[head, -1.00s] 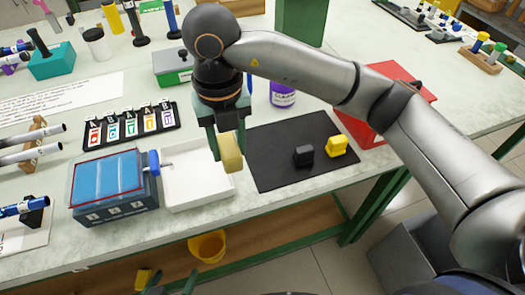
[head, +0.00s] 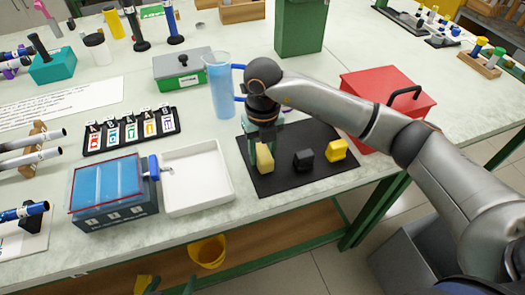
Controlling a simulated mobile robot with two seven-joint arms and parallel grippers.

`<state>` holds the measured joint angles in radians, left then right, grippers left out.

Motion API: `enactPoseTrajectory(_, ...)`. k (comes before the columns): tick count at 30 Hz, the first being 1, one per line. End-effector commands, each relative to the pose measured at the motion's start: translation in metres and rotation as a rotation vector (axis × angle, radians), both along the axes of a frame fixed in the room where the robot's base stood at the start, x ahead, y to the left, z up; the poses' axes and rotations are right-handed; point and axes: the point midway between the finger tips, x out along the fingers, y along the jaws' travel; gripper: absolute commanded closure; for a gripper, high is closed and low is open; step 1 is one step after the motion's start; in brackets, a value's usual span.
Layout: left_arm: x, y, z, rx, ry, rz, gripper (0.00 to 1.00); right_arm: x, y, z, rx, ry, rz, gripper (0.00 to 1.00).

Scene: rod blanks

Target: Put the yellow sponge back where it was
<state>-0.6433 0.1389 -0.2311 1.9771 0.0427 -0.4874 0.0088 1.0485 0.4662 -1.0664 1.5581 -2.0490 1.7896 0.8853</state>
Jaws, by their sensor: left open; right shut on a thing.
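The yellow sponge (head: 265,159), a pale yellow block, is in my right gripper (head: 264,150), which is shut on it. The sponge stands upright at the left part of the black mat (head: 290,183). I cannot tell whether its lower end touches the mat. A black block (head: 303,159) and a brighter yellow block (head: 337,150) sit on the mat to its right. My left gripper (head: 168,288) is open at the bottom edge, low in front of the bench and mostly cut off.
A white tray (head: 223,193) and a blue-lidded box (head: 115,207) lie left of the mat. A blue jug (head: 222,95) stands close behind the mat. A red box (head: 385,88) is behind right. A yellow bucket (head: 208,250) is below the bench.

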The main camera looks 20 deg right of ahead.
Motion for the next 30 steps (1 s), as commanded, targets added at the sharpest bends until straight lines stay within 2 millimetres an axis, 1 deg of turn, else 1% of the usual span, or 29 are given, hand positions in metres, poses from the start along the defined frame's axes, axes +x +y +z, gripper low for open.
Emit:
enactPoseTrajectory(7, 0.0, 0.0, 0.0, 0.0, -0.001, 0.0, 0.0, 0.0, 0.001, -0.001, 0.001, -0.002, 0.001, 1.0)
enactPoseTrajectory(10, 0.0, 0.0, -0.004, 0.0, 0.0, 0.0, 0.0, 0.0, 0.001, -0.005, 0.001, -0.001, 0.001, 1.0)
enactPoseTrajectory(11, 0.0, 0.0, -0.003, -0.001, 0.0, -0.001, 0.0, 0.0, 0.001, -0.004, 0.001, -0.002, 0.001, 0.55)
enactPoseTrajectory(18, -0.001, -0.002, -0.002, -0.002, 0.002, -0.003, 0.0, 0.0, 0.0, -0.003, 0.0, -0.001, 0.0, 0.28)
enactPoseTrajectory(19, -0.001, -0.002, -0.002, -0.002, 0.002, -0.003, 0.0, 0.0, 0.0, -0.003, 0.0, -0.001, 0.0, 0.26)
enactPoseTrajectory(26, 0.0, -0.002, -0.001, -0.003, 0.002, -0.004, 0.0, 0.0, 0.0, -0.003, 0.0, -0.001, 0.0, 0.26)
enactPoseTrajectory(30, 0.0, -0.002, 0.001, -0.002, -0.002, -0.003, 0.0, 0.001, 0.0, 0.007, 0.0, -0.003, 0.001, 0.26)
